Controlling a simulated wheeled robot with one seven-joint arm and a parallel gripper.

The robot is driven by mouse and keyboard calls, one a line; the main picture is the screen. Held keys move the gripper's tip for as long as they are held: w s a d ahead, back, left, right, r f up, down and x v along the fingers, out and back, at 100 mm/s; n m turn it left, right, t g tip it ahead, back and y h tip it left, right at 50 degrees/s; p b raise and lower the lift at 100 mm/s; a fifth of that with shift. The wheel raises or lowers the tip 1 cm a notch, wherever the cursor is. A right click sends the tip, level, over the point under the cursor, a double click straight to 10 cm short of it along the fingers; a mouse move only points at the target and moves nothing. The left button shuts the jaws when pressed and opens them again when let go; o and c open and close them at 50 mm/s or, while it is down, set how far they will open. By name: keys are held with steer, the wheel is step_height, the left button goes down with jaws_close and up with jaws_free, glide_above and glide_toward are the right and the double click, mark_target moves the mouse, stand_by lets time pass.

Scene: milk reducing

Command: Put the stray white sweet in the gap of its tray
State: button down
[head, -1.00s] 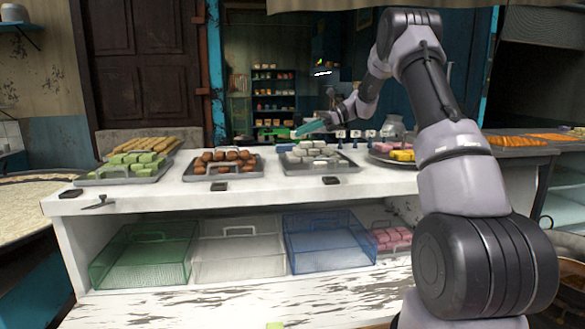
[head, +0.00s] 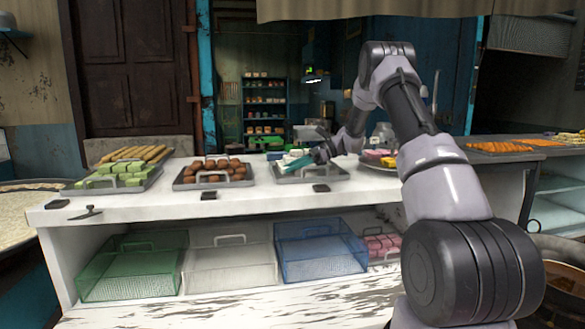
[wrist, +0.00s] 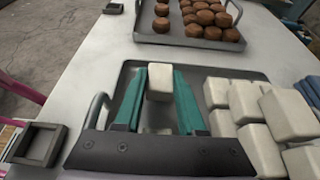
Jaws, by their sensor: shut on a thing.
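My gripper (wrist: 158,88) has teal fingers and is shut on a white sweet (wrist: 160,80), a pale block between the fingertips. The grey metal tray (wrist: 128,72) of white sweets lies under it. Several white sweets (wrist: 245,100) fill the tray to the right of the fingers, while bare tray floor shows around the fingertips. A pale patch shows below the held sweet; I cannot tell what it is. In the head view my gripper (head: 297,158) is low over this tray (head: 318,178), and the held sweet's height above the tray floor is unclear.
A tray of brown sweets (head: 212,172) stands to the left, with green sweets (head: 115,176) farther left. A plate with pink and yellow sweets (head: 378,157) is at right. A small dark square holder (wrist: 40,144) sits by the tray. The counter front is mostly clear.

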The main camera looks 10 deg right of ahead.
steer(key=shift+f, duration=0.55)
steer(key=c, duration=0.5)
jaws_free()
